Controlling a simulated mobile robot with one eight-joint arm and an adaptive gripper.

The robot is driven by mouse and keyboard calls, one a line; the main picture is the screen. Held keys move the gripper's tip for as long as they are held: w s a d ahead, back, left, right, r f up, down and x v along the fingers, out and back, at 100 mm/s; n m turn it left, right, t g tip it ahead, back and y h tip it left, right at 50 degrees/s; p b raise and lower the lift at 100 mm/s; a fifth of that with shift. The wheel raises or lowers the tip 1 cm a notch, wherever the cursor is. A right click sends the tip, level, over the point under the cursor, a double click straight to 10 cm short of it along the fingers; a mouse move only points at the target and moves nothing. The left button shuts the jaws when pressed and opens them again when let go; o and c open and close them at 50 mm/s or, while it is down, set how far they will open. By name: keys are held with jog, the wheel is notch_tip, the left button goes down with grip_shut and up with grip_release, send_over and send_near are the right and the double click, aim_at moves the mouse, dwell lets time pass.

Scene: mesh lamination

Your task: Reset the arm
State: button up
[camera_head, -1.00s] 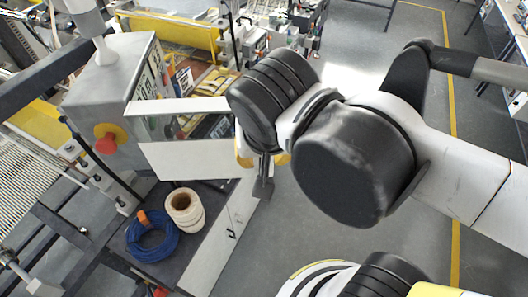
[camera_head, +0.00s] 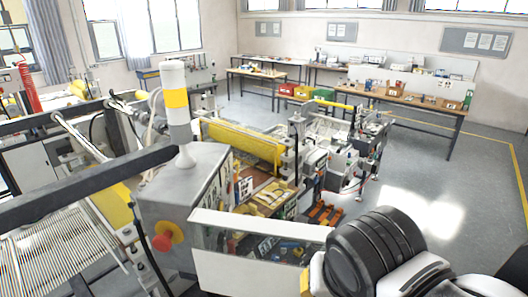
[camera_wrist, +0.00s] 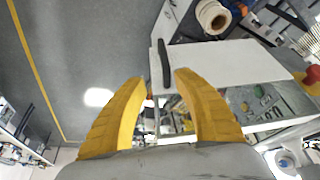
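My gripper (camera_wrist: 161,76) shows two yellow fingers spread apart in the wrist view, with nothing held between them. Beyond the fingertips is a white-framed cover with a glass pane (camera_wrist: 270,95) and a dark handle (camera_wrist: 163,62) at its edge; I cannot tell the exact gap to it. In the head view my arm's black joint (camera_head: 375,250) fills the lower right, in front of the right end of the cover (camera_head: 250,268). Only a bit of yellow gripper shows there, and its fingertips are hidden.
A grey control box (camera_head: 185,195) with a red stop button (camera_head: 162,242) and a beacon (camera_head: 176,95) stands left of the cover. Laminating machinery with a yellow roller (camera_head: 240,142) lies behind. Open grey floor (camera_head: 400,195) is to the right. A white roll (camera_wrist: 213,17) shows in the wrist view.

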jog(key=w+d+f+n+t, duration=0.1)
jog(key=w+d+f+t, duration=0.15)
jog(key=d, duration=0.45)
notch_tip(320, 180, down, 36)
jog(key=b, duration=3.6)
jog(key=shift+w+a, duration=0.1)
